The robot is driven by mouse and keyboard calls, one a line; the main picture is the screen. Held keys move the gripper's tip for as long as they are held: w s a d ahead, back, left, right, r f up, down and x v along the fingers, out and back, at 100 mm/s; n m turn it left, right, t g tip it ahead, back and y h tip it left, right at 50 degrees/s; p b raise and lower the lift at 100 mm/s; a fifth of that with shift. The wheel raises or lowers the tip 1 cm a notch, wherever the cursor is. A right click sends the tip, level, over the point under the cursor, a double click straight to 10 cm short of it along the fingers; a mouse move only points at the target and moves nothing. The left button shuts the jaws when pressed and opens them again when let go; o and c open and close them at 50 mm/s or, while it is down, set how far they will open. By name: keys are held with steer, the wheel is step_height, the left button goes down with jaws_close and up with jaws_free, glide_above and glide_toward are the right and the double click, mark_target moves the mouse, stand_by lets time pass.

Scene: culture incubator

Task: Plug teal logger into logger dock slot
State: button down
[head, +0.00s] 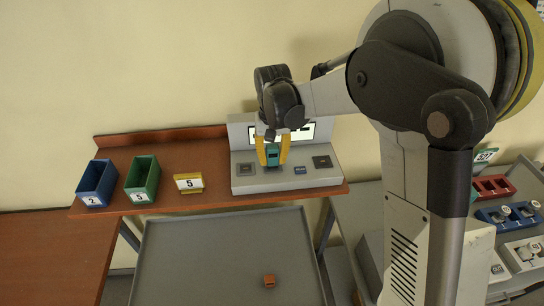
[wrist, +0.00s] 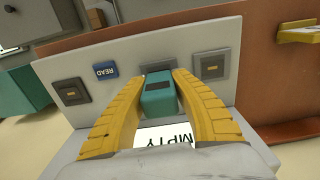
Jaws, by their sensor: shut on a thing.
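The dock's sloping face has grey square slots: a left one in the head view (head: 245,169) and a right one (head: 322,162). In the wrist view the logger overlaps a middle slot (wrist: 158,66). Whether it is seated in it or held just above, I cannot tell.
A blue READ button (wrist: 105,70) lies between slots. Left of the dock on the brown shelf are a blue bin (head: 95,183), a green bin (head: 142,180) and a yellow-framed 5 sign (head: 189,183). An orange block (head: 269,281) lies on the grey surface below.

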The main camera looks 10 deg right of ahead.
mark_target(273, 146)
steer(key=shift+r+p, duration=1.15)
steer(key=shift+r, duration=1.3)
